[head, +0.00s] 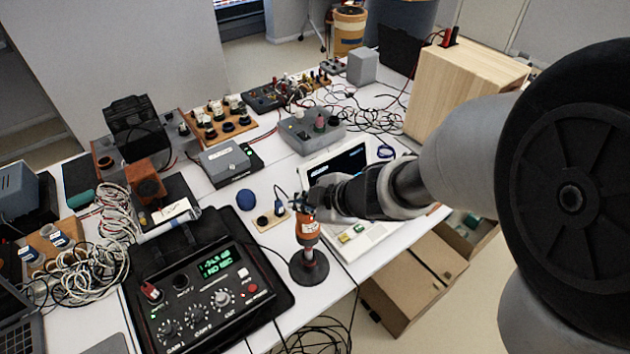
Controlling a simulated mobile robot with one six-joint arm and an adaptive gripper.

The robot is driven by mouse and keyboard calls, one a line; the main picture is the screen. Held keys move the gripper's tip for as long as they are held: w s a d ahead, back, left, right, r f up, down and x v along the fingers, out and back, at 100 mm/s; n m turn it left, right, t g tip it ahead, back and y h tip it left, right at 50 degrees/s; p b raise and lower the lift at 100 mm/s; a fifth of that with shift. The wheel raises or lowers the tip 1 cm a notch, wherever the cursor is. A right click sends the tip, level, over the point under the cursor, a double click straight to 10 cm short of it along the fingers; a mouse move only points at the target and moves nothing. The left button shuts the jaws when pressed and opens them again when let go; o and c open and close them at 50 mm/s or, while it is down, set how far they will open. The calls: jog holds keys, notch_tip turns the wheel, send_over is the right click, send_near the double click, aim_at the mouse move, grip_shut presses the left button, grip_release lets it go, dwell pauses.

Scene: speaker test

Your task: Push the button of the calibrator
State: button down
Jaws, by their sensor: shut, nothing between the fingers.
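An orange and black upright device (307,226), which looks like the calibrator, stands on the white table near its front edge. It has a pale label, and a round dark foot (309,268) is below it. My gripper (308,201) reaches in from the right, with its tip at the top of the orange device. The gripper is shut and holds nothing. It covers part of the device's top, and I cannot make out the button. I cannot tell whether the fingertips touch the device.
A black control box (205,290) with knobs and a green display lies to the left. A blue ball (246,199) and a small wooden plate (270,219) are close by. A white laptop-like device (370,238) is behind my gripper. Cables run nearby.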

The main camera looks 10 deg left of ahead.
aim_at(304, 213)
jog(key=shift+r+p, duration=0.95)
jog(key=shift+p, duration=0.15)
notch_tip(304, 213, up, 6)
jog(key=p, duration=0.6)
